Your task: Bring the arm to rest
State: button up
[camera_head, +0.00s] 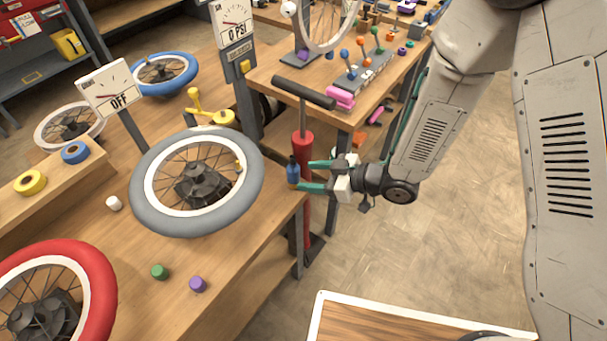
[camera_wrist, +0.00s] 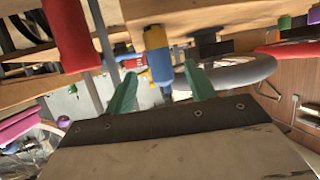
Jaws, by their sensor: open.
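My gripper (camera_head: 306,175) is at the front right corner of the workbench (camera_head: 235,262), beside the red floor pump (camera_head: 303,144). Its two green fingers are apart. A small blue piece (camera_head: 293,171) stands at the fingertips in the head view. In the wrist view, a blue and yellow piece (camera_wrist: 158,58) shows between and beyond the fingers of my gripper (camera_wrist: 160,74). I cannot tell whether a finger touches it. My arm (camera_head: 432,125) reaches down from the upper right.
A grey-tyred wheel (camera_head: 147,208) lies on the bench left of my gripper. A gauge post (camera_head: 243,95) stands behind it. The red pump also shows in the wrist view (camera_wrist: 68,32). Another bench (camera_head: 280,72) is behind. The floor at right is clear; a wooden-topped surface (camera_head: 400,328) is in front.

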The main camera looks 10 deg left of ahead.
dwell(0.5)
jog(key=w+d+f+m+h, duration=0.1)
jog(key=d+f+m+h, duration=0.1)
jog(key=d+f+h, duration=0.4)
jog(key=w+d+r+m+t+h, duration=0.15)
jog(key=d+r+h, duration=0.25)
jog(key=d, duration=0.4)
jog(key=w+d+r+m+h, duration=0.1)
jog(key=d+r+m+h, duration=0.25)
jog(key=d, duration=0.45)
jog(key=s+d+r+m+g, duration=0.1)
jog(key=s+d+r+m, duration=0.3)
jog(key=s+r, duration=0.7)
jog(key=s+d+r+m+g, duration=0.1)
jog(key=s+d+r+m, duration=0.4)
jog(key=s+d+r, duration=0.4)
notch_tip(320, 180, up, 8)
jog(key=shift+s+d+f, duration=0.2)
jog(key=shift+s, duration=1)
